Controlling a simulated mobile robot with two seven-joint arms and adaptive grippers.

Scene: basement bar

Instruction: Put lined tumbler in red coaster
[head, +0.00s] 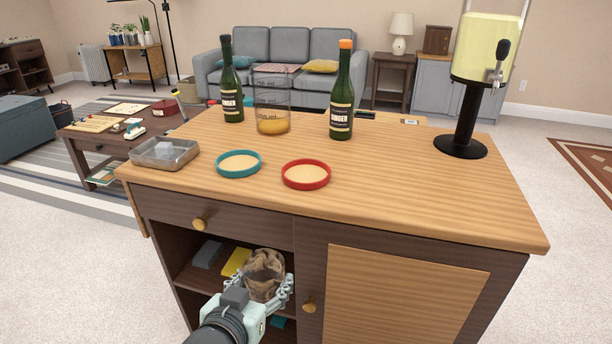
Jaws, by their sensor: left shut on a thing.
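The lined tumbler (265,272) appears brownish and ridged, in front of the cabinet's open shelves at the bottom of the head view. My left gripper (267,290) is shut on it, with fingers at both sides, and holds it below the counter top's front edge. The gripper hides its lower part. The red coaster (306,184) is a round ring lying flat near the counter's front edge, up and right of the gripper. Nothing stands in it. My right gripper is not in view.
Behind stand two green bottles (232,92) (341,105) and a marked glass beaker (271,100). A drink dispenser (461,135) stands back right. The right counter top (430,195) is clear.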

